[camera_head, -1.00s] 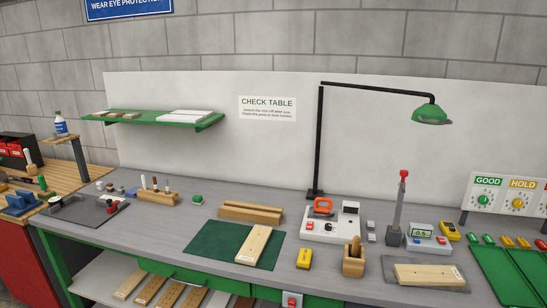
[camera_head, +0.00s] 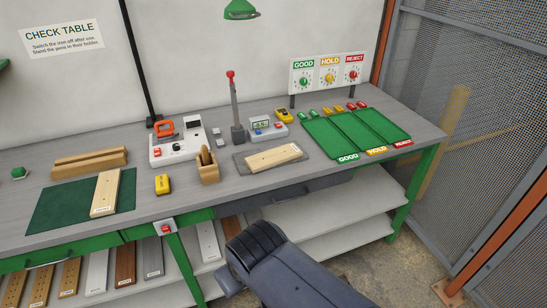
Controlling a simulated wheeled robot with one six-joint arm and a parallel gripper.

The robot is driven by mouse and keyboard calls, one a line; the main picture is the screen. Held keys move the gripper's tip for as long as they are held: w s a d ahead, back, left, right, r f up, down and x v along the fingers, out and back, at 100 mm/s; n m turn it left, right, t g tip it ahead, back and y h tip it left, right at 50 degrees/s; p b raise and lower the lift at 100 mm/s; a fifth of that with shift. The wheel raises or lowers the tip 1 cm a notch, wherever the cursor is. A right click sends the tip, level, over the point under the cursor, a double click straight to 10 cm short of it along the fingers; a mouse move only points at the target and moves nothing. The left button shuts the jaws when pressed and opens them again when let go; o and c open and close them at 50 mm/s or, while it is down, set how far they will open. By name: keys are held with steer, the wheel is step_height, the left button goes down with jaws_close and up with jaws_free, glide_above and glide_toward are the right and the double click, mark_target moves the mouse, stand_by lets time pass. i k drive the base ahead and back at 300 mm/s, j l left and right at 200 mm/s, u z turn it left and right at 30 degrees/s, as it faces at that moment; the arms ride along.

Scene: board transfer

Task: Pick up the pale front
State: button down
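One pale wooden front (camera_head: 105,192) with a small label at its near end lies on the dark green mat (camera_head: 56,208) at the left of the table. A second pale front (camera_head: 274,157), with small marks along it, lies on a grey pad (camera_head: 243,164) right of the middle. I cannot tell which of them the task names. A dark part of my arm shows at the bottom middle, in front of the table and apart from both. No fingers of my gripper show.
Green trays marked good, hold and reject (camera_head: 327,139) lie at the right. More boards (camera_head: 125,264) lie on the lower shelf. A mesh fence (camera_head: 490,110) stands at the right.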

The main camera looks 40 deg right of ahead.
mark_target(258, 162)
steer(key=i+l, duration=0.1)
steer(key=l, duration=0.35)
steer(key=i+l, duration=0.1)
steer(key=l, duration=0.35)
steer(key=i+l, duration=0.15)
steer(key=l, duration=0.3)
steer(key=i+l, duration=0.1)
steer(key=l, duration=0.35)
steer(key=i+l, duration=0.1)
steer(key=l, duration=0.35)
